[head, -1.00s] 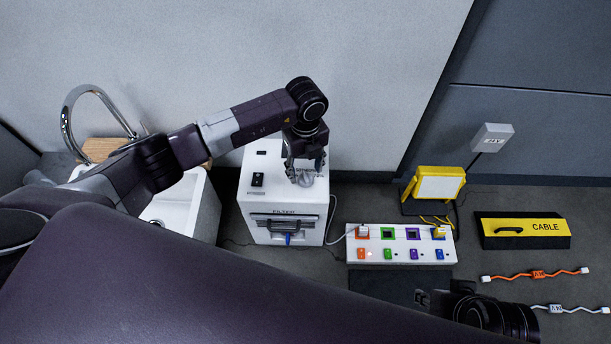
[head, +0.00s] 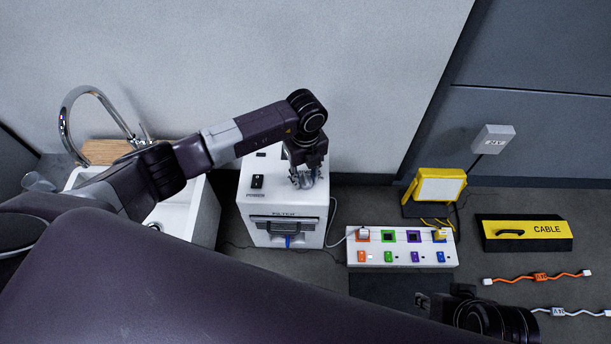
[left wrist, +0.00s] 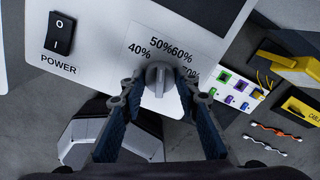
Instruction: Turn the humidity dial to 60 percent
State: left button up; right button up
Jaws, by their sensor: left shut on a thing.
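The humidity dial (left wrist: 159,76) is a grey knob on top of the white machine (head: 256,206). Percent labels (left wrist: 166,48) for 40, 50, 60 and 70 curve around its far side, the 70 partly covered by a finger. My left gripper (head: 303,183) points down over the machine. In the left wrist view its fingertips (left wrist: 158,82) are shut on the dial, one on each side. I cannot tell exactly which mark the dial points to. My right gripper (head: 424,301) is at the bottom right in the head view, away from the machine; its jaws are unclear.
A black POWER switch (left wrist: 59,33) is beside the dial on the machine's top. A sink (head: 193,212) stands left of the machine. A white panel with coloured sockets (head: 403,257), a yellow lamp (head: 437,188) and a CABLE case (head: 525,230) are to the right.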

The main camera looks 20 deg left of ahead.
pick_arm(q)
jog(key=m, duration=0.3)
jog(key=shift+m, duration=2.3)
jog(key=o, duration=1.2)
jog(key=shift+c, duration=0.2)
